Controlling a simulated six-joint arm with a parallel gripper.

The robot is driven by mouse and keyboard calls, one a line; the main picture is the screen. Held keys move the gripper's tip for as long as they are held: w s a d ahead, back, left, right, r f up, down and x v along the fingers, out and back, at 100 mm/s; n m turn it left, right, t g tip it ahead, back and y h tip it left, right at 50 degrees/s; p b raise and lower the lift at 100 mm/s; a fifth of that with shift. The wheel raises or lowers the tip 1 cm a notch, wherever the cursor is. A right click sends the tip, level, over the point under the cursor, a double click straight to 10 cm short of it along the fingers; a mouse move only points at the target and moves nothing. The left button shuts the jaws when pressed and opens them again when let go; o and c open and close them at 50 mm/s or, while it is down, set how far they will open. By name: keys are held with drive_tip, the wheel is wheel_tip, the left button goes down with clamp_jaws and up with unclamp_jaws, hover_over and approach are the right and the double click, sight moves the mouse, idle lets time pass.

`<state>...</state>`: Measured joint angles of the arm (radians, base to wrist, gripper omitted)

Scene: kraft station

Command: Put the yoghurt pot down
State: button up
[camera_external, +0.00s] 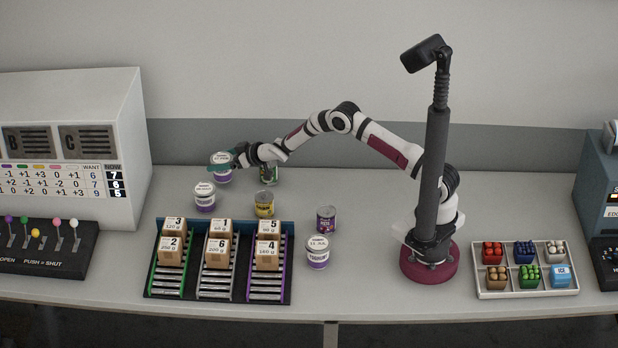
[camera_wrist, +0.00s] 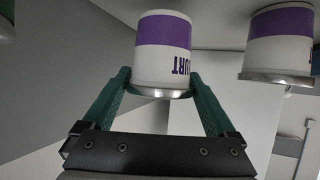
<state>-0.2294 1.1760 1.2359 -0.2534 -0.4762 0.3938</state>
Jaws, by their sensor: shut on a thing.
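My gripper (camera_external: 232,157) is shut on a white yoghurt pot (camera_external: 222,175) with a purple band, at the back left of the counter. In the wrist view the green fingers (camera_wrist: 160,92) grip the pot (camera_wrist: 163,50) near its silver-rimmed lid end. The external view shows it roughly upright, lid up; I cannot tell whether its base touches the counter. A second yoghurt pot (camera_external: 204,198) stands in front and to the left of it, and a similar pot (camera_wrist: 281,45) shows at the right of the wrist view. A third yoghurt pot (camera_external: 317,253) stands right of the rack.
A green can (camera_external: 270,174) and a yellow can (camera_external: 264,204) stand to the right of the held pot; a purple can (camera_external: 326,219) is further right. A rack (camera_external: 219,289) with numbered boxes lies in front. A white machine (camera_external: 120,150) bounds the left.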

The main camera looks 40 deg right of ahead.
sight(221, 157)
wheel_tip(221, 157, up, 8)
drive_tip(key=shift+f, duration=0.2)
drive_tip(key=shift+d+r, duration=0.15)
drive_tip(key=shift+r, duration=0.1)
drive_tip(key=s+d+r+n+g+y, duration=0.1)
drive_tip(key=s+d+r, duration=0.3)
drive_tip(key=d, duration=0.3)
drive_tip(key=s+d+r+n+y, duration=0.1)
drive_tip(key=s+d+r, duration=0.35)
drive_tip(key=d, duration=0.25)
drive_tip(key=s+d+f, duration=0.1)
drive_tip(key=s+d, duration=0.5)
drive_tip(key=d, duration=0.1)
drive_tip(key=s+d+f+m+t+h, duration=0.1)
drive_tip(key=s+d+f, duration=0.25)
drive_tip(key=s, duration=0.25)
drive_tip(key=s+d+f+m+h, duration=0.2)
drive_tip(key=s+d+f, duration=0.15)
drive_tip(key=s, duration=0.25)
drive_tip(key=w+a+f, duration=0.1)
drive_tip(key=a+f, duration=0.2)
drive_tip(key=w+a+f, duration=0.2)
drive_tip(key=a+f, duration=0.1)
drive_tip(key=w+a+f, duration=0.2)
drive_tip(key=a+f, duration=0.1)
drive_tip(key=a, duration=0.1)
drive_tip(key=shift+w+f, duration=0.1)
drive_tip(key=shift+f, duration=0.65)
